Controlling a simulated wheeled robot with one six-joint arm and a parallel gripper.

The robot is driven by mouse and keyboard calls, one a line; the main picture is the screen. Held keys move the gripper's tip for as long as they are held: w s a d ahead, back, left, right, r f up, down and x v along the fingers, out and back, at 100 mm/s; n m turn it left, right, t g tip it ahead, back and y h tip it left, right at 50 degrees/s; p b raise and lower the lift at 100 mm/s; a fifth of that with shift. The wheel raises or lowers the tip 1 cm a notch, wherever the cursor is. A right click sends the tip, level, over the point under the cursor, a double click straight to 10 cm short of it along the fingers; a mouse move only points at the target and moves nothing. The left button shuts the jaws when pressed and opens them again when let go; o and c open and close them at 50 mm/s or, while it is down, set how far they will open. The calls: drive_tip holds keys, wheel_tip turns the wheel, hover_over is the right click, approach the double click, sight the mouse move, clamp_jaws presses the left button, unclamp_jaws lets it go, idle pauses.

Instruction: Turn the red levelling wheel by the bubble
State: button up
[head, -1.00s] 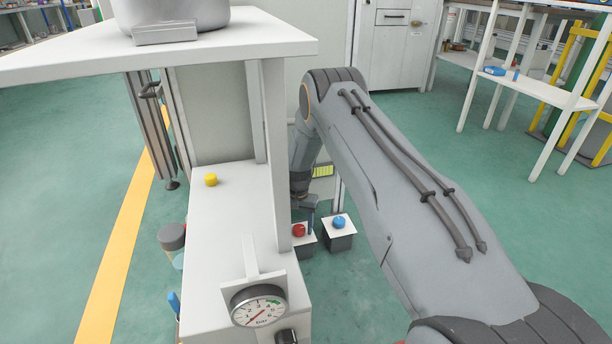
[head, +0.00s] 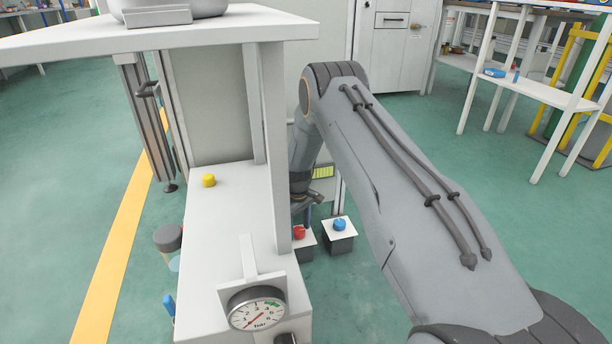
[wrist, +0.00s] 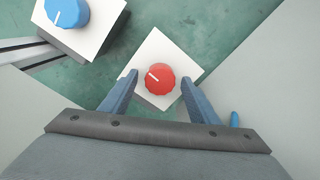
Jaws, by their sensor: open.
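The red levelling wheel (wrist: 160,80) is a ribbed knob with a white pointer line, on a white square plate. In the wrist view it sits between the two blue-grey fingers of my gripper (wrist: 159,78). The fingers are open, with a small gap on each side of the wheel. I cannot tell how far the tips reach down beside it. In the head view the red wheel (head: 299,232) is partly hidden by the white post, and my gripper (head: 312,198) is just above it. A yellow-green bubble level (head: 322,172) shows behind my wrist.
A blue wheel (head: 339,224) on its own plate stands right of the red one. The white bench (head: 225,225), with a yellow knob (head: 208,180) and a pressure gauge (head: 256,308), stands close on the left, its post beside my gripper. Green floor is open to the right.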

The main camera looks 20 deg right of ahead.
drive_tip(key=s+r+p, duration=0.3)
drive_tip(key=r+p, duration=0.1)
drive_tip(key=r, duration=0.6)
drive_tip(key=s+r+m+p, duration=0.1)
drive_tip(key=s+r+p, duration=0.2)
drive_tip(key=r, duration=0.7)
drive_tip(key=s+r+p, duration=0.4)
drive_tip(key=r+p, duration=0.2)
drive_tip(key=r, duration=0.4)
drive_tip(key=shift+m, duration=0.3)
drive_tip(key=shift+r, duration=0.1)
drive_tip(key=n+b, duration=0.2)
drive_tip(key=b, duration=1.2)
hover_over(299, 230)
wheel_tip(299, 230, down, 23)
drive_tip(key=shift+r, duration=0.15)
drive_tip(key=shift+f+b, duration=1.55)
drive_tip(key=shift+f, duration=2.35)
drive_tip(key=shift+c, duration=0.3)
